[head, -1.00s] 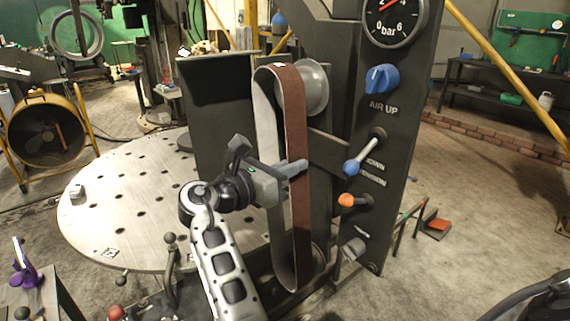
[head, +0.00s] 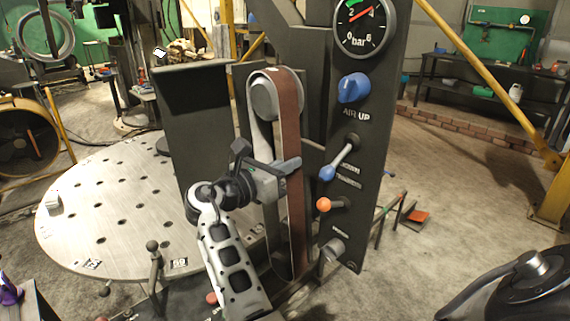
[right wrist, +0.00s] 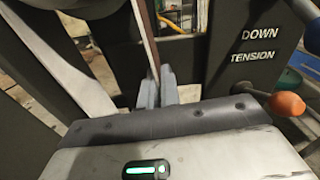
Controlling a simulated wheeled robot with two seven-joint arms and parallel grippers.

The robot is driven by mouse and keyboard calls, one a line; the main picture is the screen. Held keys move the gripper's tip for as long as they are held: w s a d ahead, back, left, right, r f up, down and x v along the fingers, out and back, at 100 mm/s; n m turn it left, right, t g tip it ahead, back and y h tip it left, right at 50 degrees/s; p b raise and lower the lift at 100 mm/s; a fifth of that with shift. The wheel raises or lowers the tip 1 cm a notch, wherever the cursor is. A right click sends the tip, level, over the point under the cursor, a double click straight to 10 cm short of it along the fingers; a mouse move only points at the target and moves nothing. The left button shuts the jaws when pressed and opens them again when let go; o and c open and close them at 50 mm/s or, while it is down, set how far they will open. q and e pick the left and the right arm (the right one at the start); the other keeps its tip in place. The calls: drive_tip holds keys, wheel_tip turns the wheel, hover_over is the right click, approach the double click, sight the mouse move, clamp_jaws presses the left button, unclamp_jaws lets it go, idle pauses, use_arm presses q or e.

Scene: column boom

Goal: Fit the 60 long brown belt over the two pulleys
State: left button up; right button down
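The long brown belt (head: 292,120) hangs as a tall upright loop in the head view, brown outside and pale inside. Its top runs over the grey upper pulley (head: 263,98), whose round face shows inside the loop. The lower end hangs low beside the control panel. The lower pulley is not clear, so I cannot tell whether the belt is around it. My right gripper (head: 287,166) is shut on the belt's right run at mid height. The right wrist view shows its fingers (right wrist: 155,90) on the belt's thin edge (right wrist: 151,48).
A dark control panel (head: 378,125) stands right of the belt, with a blue knob (head: 354,87), a blue-tipped lever (head: 328,172) and an orange-tipped lever (head: 324,204). A dark plate (head: 190,110) stands to the left. A round perforated table (head: 95,210) lies further left.

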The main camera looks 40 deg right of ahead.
idle(0.7)
drive_tip(key=c, duration=1.2)
unclamp_jaws()
drive_tip(key=shift+c, duration=0.2)
drive_tip(key=a, duration=0.7)
drive_tip(key=shift+s, duration=0.3)
